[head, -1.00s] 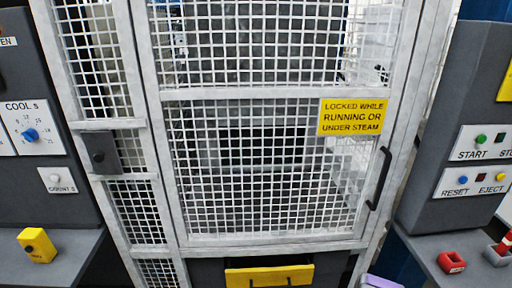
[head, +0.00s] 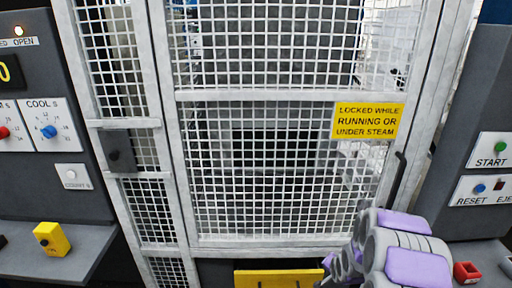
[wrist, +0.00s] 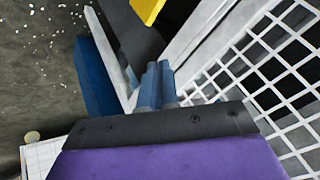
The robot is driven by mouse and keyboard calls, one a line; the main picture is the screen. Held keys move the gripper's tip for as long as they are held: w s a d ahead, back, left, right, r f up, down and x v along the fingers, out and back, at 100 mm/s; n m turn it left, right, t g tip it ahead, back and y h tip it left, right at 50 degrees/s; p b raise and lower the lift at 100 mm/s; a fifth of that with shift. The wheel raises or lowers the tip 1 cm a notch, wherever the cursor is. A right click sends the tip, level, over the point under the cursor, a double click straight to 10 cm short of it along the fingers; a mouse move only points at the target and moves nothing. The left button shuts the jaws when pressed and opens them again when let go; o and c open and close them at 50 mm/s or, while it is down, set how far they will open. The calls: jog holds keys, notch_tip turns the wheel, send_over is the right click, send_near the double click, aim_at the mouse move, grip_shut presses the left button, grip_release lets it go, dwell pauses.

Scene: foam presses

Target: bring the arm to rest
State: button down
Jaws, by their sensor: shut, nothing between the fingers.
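My arm, grey with purple pads (head: 415,265), stands at the lower right of the head view, in front of the cage door's right edge. In the wrist view my gripper (wrist: 158,72) shows as two blue fingers side by side beyond a dark plate and a purple body. The fingers are together with nothing between them. In the head view the gripper itself is hard to make out behind the arm links.
A white mesh door (head: 280,170) with a yellow warning sign (head: 367,121) and dark handle (head: 397,180) stands ahead. A yellow drawer front (head: 278,278) is below. Control panels flank it. A yellow box (head: 52,239) sits on the left shelf, a red block (head: 466,272) on the right.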

jog(key=s+a+r+n+g, duration=0.2)
jog(key=s+a+r, duration=0.1)
jog(key=s+r, duration=0.5)
jog(key=s+a+r+n+g, duration=0.2)
jog(key=s+a+r+g, duration=0.1)
jog(key=s+r, duration=0.55)
jog(key=s+a+r+n+g, duration=0.1)
jog(key=s+a+r, duration=0.1)
jog(key=s, duration=0.7)
jog(key=s+a+r+n+g, duration=0.1)
jog(key=s+r, duration=0.3)
jog(key=s, duration=0.5)
jog(key=s+a+r+n+g, duration=0.2)
jog(key=s+a+r+n, duration=0.1)
jog(key=s, duration=0.5)
jog(key=shift+s+a+y, duration=0.3)
jog(key=shift+s+a, duration=0.1)
jog(key=shift+a, duration=0.05)
jog(key=shift+d, duration=0.15)
